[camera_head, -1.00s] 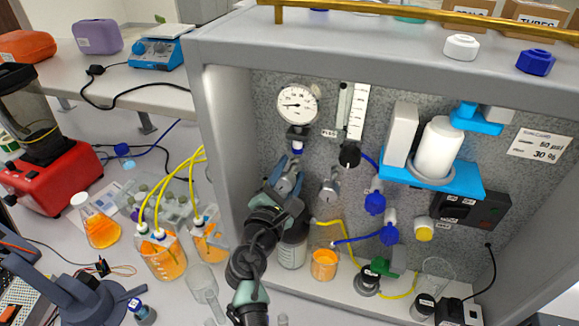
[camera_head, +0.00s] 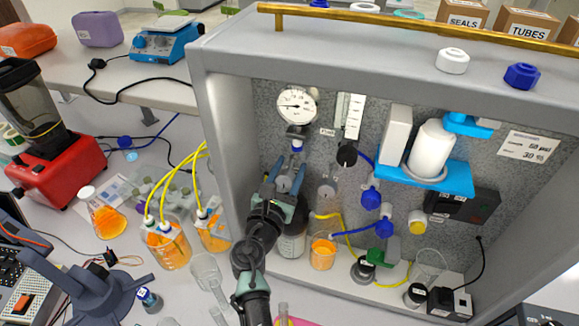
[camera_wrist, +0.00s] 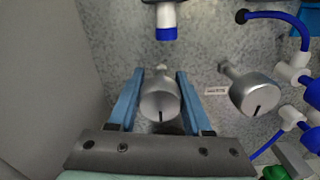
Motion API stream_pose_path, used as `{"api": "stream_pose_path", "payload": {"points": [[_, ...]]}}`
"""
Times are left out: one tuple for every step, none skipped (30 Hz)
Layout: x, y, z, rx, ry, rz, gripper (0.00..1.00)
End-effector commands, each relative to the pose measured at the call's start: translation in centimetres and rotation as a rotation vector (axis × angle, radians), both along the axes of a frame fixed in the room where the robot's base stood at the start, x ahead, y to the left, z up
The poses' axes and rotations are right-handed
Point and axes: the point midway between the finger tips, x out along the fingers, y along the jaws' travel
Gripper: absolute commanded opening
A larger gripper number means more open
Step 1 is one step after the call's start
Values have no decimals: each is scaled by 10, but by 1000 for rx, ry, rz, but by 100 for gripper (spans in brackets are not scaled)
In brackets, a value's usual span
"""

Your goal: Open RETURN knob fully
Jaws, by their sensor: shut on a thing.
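My gripper (camera_wrist: 160,88) has its two blue fingers on either side of a silver knob (camera_wrist: 162,99) on the speckled panel, and is shut on it. The knob's dark mark points down in the wrist view. In the head view my gripper (camera_head: 286,172) and this knob (camera_head: 284,185) are below the gauge. A second silver knob (camera_wrist: 256,93) is to the right, free of the fingers; it also shows in the head view (camera_head: 327,189). A small label (camera_wrist: 215,91) between the knobs is too small to read, so I cannot tell which knob is named RETURN.
A round gauge (camera_head: 297,105) with a blue-collared fitting is above the held knob. A flow meter (camera_head: 350,117), blue valves (camera_head: 371,197) and tubing are to the right. An orange-filled beaker (camera_head: 323,252) stands below. The cabinet's side wall (camera_head: 228,150) is close on the left.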

Motion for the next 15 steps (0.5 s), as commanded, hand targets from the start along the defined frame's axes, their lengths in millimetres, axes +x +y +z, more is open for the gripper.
{"api": "stream_pose_path", "payload": {"points": [[0, 0, -2, -8, 6, 0, 0], [0, 0, -2, -10, 5, 0, 0], [0, 0, -2, -12, 6, 0, 0], [0, 0, -2, -13, 6, 0, 0], [0, 0, -2, -13, 6, 0, 0], [0, 0, -2, -13, 6, 0, 0], [0, 0, -2, -13, 6, 0, 0], [0, 0, -2, -13, 6, 0, 0], [0, 0, -2, -13, 6, 0, 0], [0, 0, -2, -13, 6, 0, 0], [0, 0, -2, -13, 6, 0, 0], [0, 0, -2, -13, 6, 0, 0], [0, 0, -2, -13, 6, 0, 0], [0, 0, -2, -13, 6, 0, 55], [0, 0, -2, -12, 6, 0, 62]]}}
